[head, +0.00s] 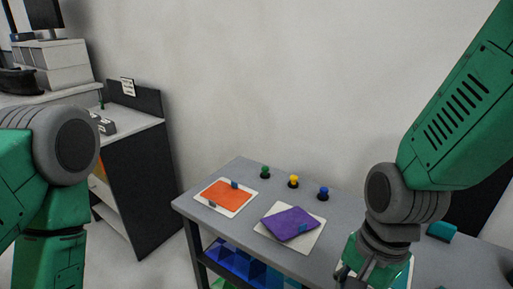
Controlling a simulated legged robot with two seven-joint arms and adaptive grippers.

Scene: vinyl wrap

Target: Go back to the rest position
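My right arm comes in from the right, and its gripper (356,274) hangs over the front of the grey table (350,233). The frame's lower edge cuts it off, so whether it is open or shut is unclear. My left arm shows at the left edge; its gripper is out of view. An orange sheet (226,195) lies on a white board at the table's left. A purple sheet (290,222) lies turned on a second white board (277,238). Part of another white-edged board (410,268) shows behind the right gripper.
Green (265,172), yellow (293,181) and blue (323,192) buttons stand along the table's back edge by the wall. A teal object (441,231) lies at the right. Blue material (240,265) sits under the table. A dark cabinet (135,180) stands left, with a floor gap between.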

